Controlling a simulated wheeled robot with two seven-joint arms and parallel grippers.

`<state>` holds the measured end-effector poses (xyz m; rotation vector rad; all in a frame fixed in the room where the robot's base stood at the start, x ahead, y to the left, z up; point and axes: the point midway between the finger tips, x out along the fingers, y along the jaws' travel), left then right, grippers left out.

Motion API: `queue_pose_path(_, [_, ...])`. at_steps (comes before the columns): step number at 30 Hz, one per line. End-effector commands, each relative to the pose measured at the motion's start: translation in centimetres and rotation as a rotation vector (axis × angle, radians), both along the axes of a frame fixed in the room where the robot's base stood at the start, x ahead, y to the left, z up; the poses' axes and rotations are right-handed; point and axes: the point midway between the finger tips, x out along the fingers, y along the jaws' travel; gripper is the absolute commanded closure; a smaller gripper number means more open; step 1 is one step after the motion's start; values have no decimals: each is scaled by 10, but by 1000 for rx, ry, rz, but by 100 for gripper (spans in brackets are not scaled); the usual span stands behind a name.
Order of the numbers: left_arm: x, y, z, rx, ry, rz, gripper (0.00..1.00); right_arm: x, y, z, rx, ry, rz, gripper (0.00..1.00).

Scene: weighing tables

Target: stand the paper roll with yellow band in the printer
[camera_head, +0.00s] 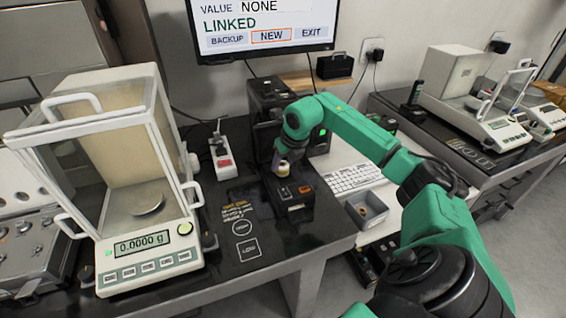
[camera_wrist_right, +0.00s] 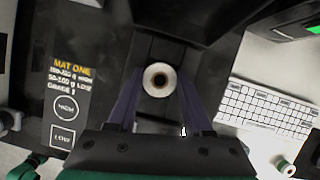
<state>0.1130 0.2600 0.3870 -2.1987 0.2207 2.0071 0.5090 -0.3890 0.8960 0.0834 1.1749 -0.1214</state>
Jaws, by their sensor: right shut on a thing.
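The paper roll (camera_head: 283,169) is a small pale cylinder with a yellowish tint, upright at the tip of my right gripper (camera_head: 284,160). In the right wrist view, the roll (camera_wrist_right: 159,67) shows end-on as a white ring with a dark core. The fingers of my right gripper (camera_wrist_right: 160,82) lie on either side of it and are shut on it. The printer (camera_head: 290,208), a low black box with an orange mark, is directly below the roll. I cannot tell whether the roll's bottom touches it. My left gripper is not in view.
A balance (camera_head: 150,255) with a glass case stands at left. A grey tray (camera_head: 352,213) and a keyboard (camera_head: 352,179) are to the printer's right. A black tower (camera_head: 262,95) stands behind.

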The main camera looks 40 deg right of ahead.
Motion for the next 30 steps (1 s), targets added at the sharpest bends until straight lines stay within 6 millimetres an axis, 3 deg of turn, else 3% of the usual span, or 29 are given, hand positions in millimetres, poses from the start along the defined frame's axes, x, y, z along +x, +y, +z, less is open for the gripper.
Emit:
queue_pose_path(19, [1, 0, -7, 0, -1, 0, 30, 0, 0, -10, 0, 0, 0, 100])
queue_pose_path(20, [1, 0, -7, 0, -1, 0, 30, 0, 0, -10, 0, 0, 0, 46])
queue_pose_path(22, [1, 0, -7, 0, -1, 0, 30, 0, 0, -10, 0, 0, 0, 19])
queue_pose_path(23, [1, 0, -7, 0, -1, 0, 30, 0, 0, -10, 0, 0, 0, 15])
queue_pose_path(29, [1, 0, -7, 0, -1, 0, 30, 0, 0, -10, 0, 0, 0, 15])
queue_pose_path(30, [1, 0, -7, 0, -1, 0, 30, 0, 0, -10, 0, 0, 0, 7])
